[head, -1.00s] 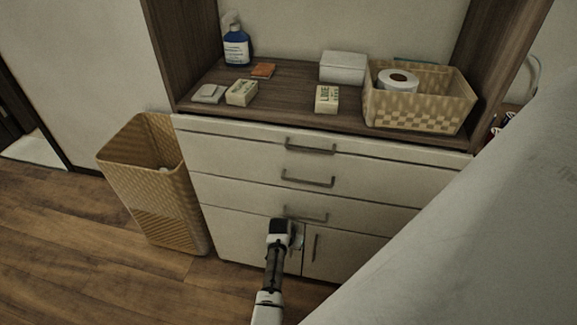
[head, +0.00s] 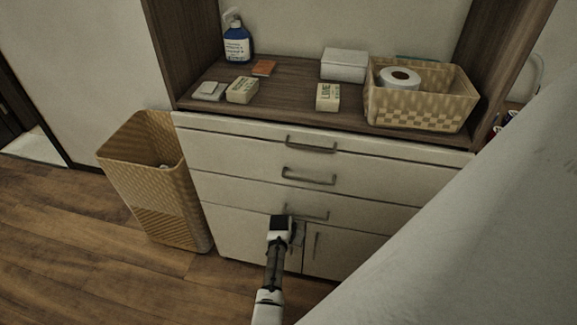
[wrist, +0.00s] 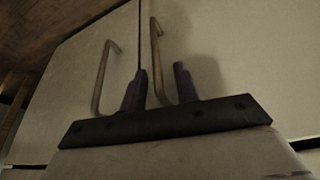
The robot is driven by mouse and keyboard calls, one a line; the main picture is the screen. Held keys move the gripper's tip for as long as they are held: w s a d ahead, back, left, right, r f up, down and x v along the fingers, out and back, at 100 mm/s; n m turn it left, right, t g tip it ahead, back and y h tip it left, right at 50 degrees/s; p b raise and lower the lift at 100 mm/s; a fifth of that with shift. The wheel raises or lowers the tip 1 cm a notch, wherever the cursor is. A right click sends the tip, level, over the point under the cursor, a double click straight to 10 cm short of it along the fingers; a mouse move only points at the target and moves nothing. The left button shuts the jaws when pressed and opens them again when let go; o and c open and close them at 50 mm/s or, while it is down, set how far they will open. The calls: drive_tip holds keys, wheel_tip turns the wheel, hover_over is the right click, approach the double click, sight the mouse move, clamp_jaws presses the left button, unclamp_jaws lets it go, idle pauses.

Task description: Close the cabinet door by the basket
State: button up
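The pale cabinet's left lower door (head: 240,236) is on the side of the tall woven basket (head: 155,180). It looks flush or nearly flush with the cabinet front; a small gap cannot be ruled out. In the wrist view, the left door (wrist: 80,65) and its upright bar handle (wrist: 103,78) are left of a dark seam, with the right door's handle (wrist: 157,55) just beyond. My gripper (head: 285,222) is in front of the doors near their meeting edges. Its two dark fingers (wrist: 160,88) are apart and hold nothing; contact with the door cannot be told.
Three drawers with bar handles (head: 308,178) sit above the doors. The shelf above holds a blue spray bottle (head: 237,42), small boxes and a woven tray (head: 415,112) with a paper roll.

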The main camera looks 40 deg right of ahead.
drive_tip(key=v, duration=1.3)
drive_tip(key=shift+p, duration=0.35)
drive_tip(key=shift+r, duration=0.1)
